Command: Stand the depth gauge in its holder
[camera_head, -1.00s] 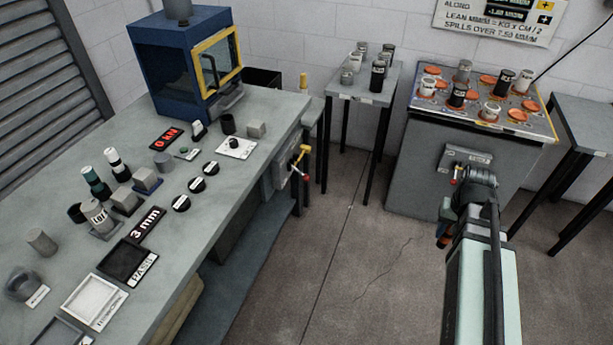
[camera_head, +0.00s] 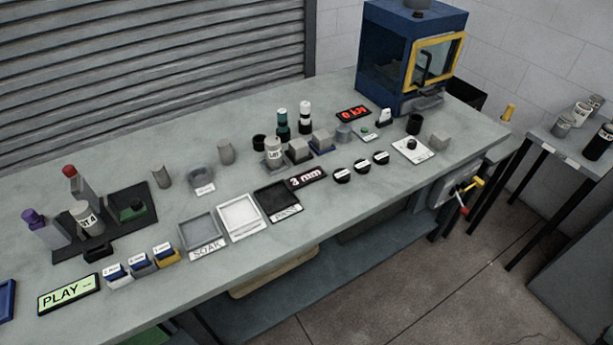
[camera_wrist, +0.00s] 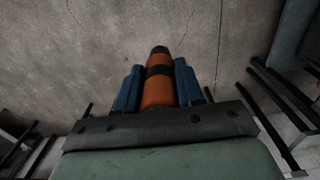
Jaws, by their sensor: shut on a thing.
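In the wrist view my gripper (camera_wrist: 158,88) has its two blue fingers shut on an orange cylinder with black bands (camera_wrist: 158,70), likely the depth gauge; no label shows on it. It is held over bare floor, away from the bench. My gripper is out of the head view. On the bench in the head view, a grey ring-shaped holder (camera_head: 203,186) with a small white label stands behind the trays, and a black cup (camera_head: 259,142) stands farther along. I cannot read which is the gauge's holder.
The bench (camera_head: 330,215) carries a "3 mm" display (camera_head: 307,177), a soak tray (camera_head: 200,232), a white tray (camera_head: 240,215), a dark tray (camera_head: 277,201), several bottles and blocks, and a blue cabinet (camera_head: 385,55). A side table (camera_head: 560,150) with cups stands at right.

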